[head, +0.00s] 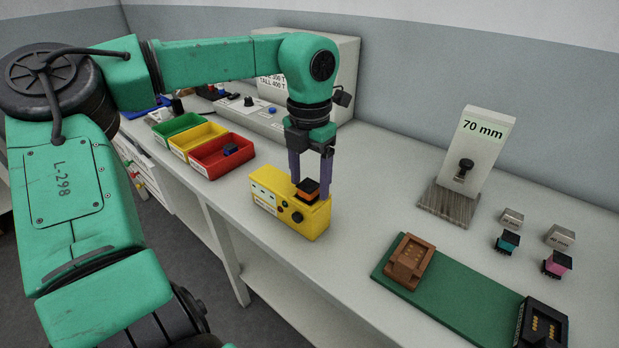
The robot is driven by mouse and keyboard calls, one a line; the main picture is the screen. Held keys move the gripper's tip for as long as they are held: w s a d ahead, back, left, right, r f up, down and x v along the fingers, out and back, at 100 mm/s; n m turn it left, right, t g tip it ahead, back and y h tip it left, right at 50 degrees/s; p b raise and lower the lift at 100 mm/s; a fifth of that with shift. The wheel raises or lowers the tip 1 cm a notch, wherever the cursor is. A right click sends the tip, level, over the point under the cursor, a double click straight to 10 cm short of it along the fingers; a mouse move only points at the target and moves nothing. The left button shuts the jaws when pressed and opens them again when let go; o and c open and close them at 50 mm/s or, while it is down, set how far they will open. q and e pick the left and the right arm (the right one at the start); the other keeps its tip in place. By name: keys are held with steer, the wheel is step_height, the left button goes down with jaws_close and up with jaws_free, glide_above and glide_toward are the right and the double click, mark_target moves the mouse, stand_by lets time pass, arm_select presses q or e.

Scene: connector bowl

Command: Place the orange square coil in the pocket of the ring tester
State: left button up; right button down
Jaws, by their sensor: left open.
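The yellow ring tester (281,218) stands near the front edge of the bench, with dark knobs on its front face. The orange square coil (306,196), with a dark top, sits at the top of the tester toward its right end. I cannot tell how deep it sits, and the pocket itself is hidden beneath it. My left gripper (310,182) points down over the tester, open, with one finger on either side of the coil. Whether the fingers touch the coil is not clear. My right gripper is not in view.
At right are a "70 mm" stand (474,150), a green board (440,300) with brown and black sockets, and small teal and pink parts. The bench between is clear.

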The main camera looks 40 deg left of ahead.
mark_target(309, 184)
arm_select(q)
step_height(309, 184, up, 12)
steer(key=shift+p, duration=0.4)
